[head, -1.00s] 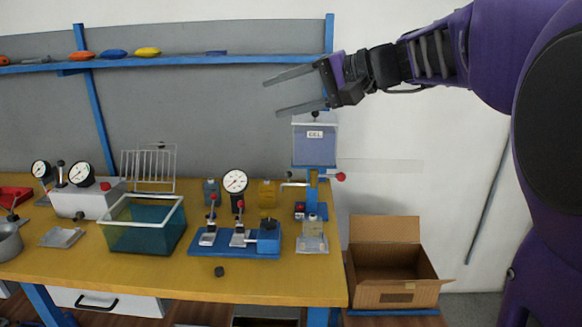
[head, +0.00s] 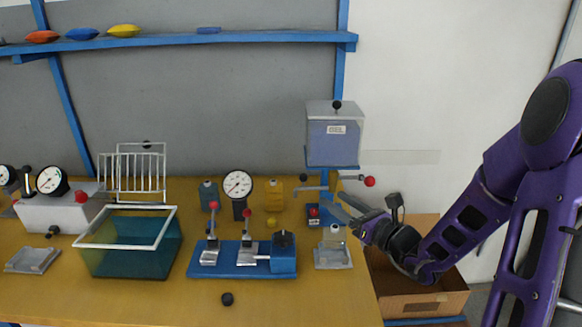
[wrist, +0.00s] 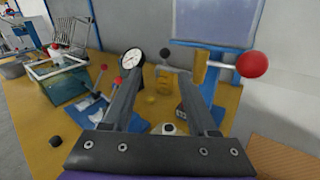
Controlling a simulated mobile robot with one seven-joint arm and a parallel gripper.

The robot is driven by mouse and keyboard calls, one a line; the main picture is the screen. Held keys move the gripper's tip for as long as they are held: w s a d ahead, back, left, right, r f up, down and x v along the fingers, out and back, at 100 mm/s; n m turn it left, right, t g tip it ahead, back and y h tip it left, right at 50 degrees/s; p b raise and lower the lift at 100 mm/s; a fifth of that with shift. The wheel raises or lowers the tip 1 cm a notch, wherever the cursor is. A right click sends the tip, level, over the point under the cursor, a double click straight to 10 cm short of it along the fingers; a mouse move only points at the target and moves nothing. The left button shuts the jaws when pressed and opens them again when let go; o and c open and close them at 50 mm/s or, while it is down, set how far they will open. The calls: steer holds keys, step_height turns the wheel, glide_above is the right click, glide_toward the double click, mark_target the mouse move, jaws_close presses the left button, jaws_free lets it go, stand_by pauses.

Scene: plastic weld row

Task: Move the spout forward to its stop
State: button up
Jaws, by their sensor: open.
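The spout (head: 313,188) is a thin light-grey bar with a black knob at its left end, on the blue post below the clear GEL tank (head: 333,141). My gripper (head: 333,201) is open and empty, its fingers pointing left beside the post, close to the spout. In the wrist view the two fingers (wrist: 165,82) reach toward the spout (wrist: 176,70), which shows just beyond their tips. I cannot tell whether they touch it. A red-knobbed lever (head: 370,181) sticks out right of the post; its red ball (wrist: 252,64) is right of the right finger.
A small bottle (head: 334,236) stands on a metal tray (head: 340,262) below the gripper. A blue fixture (head: 228,271) with red-knobbed clamps, a dial gauge (head: 238,184) and a teal bin (head: 135,252) lie leftward. An open cardboard box (head: 425,304) stands right of the table.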

steer(key=shift+w+d+f+m, duration=0.15)
steer(key=shift+f+m, duration=0.2)
steer(key=shift+m, duration=0.35)
steer(key=b+x, duration=0.1)
steer(key=x, duration=1.6)
steer(key=shift+w+d, duration=0.15)
steer(key=shift+w, duration=0.1)
steer(key=shift+r, duration=0.1)
jaws_close()
